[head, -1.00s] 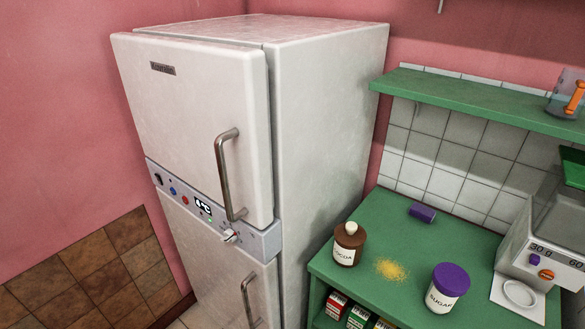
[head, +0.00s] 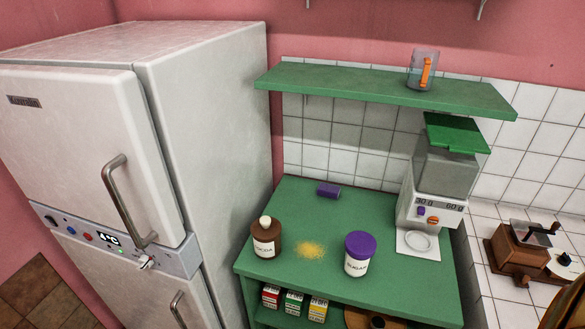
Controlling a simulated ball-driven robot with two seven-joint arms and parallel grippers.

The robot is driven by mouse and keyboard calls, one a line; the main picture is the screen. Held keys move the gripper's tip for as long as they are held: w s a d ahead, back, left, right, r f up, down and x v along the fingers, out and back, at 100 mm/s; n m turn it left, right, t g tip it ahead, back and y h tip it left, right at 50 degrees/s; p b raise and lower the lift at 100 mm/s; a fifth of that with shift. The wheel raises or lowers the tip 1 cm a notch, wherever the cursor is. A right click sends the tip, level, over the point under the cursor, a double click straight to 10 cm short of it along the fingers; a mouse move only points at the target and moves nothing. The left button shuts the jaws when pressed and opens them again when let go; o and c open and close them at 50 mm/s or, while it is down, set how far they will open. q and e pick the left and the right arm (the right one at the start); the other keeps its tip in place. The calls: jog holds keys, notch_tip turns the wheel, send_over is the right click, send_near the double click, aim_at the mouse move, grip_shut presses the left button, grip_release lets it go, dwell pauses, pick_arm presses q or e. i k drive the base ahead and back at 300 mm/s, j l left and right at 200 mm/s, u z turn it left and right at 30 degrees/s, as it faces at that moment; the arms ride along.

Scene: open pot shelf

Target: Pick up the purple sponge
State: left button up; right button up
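The purple sponge (head: 328,190) is a small block lying on the green counter (head: 290,208), near its back edge and in front of the white tiled wall. Nothing covers it. Neither of my grippers shows in the head view.
On the counter stand a brown cocoa jar (head: 266,240), a purple-lidded sugar jar (head: 358,255) and a grey dispenser (head: 436,185). Yellow crumbs (head: 311,250) lie between the jars. A green shelf (head: 380,92) with a measuring jug (head: 422,70) hangs above. A fridge (head: 200,120) stands left.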

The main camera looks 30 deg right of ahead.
aim_at(332, 191)
jog(key=z, duration=1.2)
